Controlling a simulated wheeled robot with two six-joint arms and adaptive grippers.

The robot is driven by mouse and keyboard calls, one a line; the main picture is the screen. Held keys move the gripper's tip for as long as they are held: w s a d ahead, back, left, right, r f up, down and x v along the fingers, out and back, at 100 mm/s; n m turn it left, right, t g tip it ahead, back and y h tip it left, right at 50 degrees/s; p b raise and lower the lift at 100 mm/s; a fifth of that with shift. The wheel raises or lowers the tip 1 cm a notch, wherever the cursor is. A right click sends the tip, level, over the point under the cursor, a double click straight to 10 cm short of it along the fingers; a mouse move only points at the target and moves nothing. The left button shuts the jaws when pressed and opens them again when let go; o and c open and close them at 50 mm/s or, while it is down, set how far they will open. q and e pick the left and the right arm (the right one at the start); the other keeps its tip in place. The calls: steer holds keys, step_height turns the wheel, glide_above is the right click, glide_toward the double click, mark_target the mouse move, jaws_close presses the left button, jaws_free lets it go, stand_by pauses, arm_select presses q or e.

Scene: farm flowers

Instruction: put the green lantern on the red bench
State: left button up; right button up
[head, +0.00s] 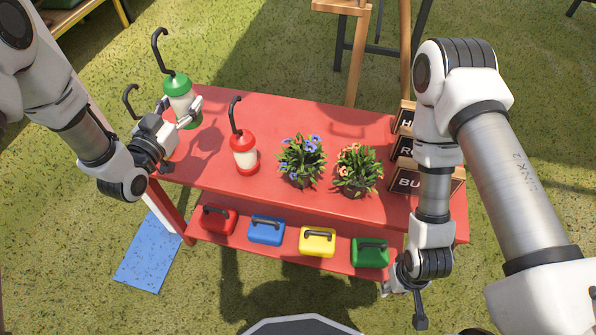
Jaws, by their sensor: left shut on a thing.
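The green lantern (179,89), with a green cap, pale body and dark hooked handle, is upright in the head view. My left gripper (181,112) is shut on its lower part. The lantern appears raised above the left end of the red bench (265,111), with a shadow on the bench top to its right. My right gripper (408,297) hangs by the bench's front right corner; its fingers are too unclear to tell open from shut.
A red lantern (244,151) stands on the bench, beside two potted flowers (302,157) (357,168). Wooden signs (408,180) are at the right end. Another hook (130,100) shows behind my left gripper. Several coloured boxes (317,242) sit on the lower shelf. A blue mat (147,257) lies on the grass.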

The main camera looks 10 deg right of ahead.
arm_select(q)
step_height(320, 180, down, 4)
steer(key=b, duration=0.1)
steer(key=h+b, duration=0.1)
steer(key=shift+s+d+r+m+g+b, duration=0.2)
steer(key=shift+m+g+b, duration=0.1)
steer(key=shift+m, duration=0.1)
steer(key=shift+r, duration=0.2)
steer(key=b, duration=0.3)
glide_above(204, 158)
steer(key=f, duration=1)
steer(key=shift+s+d+f, duration=0.1)
steer(key=shift+s+d, duration=0.1)
steer(key=shift+s, duration=0.2)
steer(key=o, duration=1.4)
arm_select(e)
step_height(204, 158, down, 8)
steer(key=shift+f, duration=0.15)
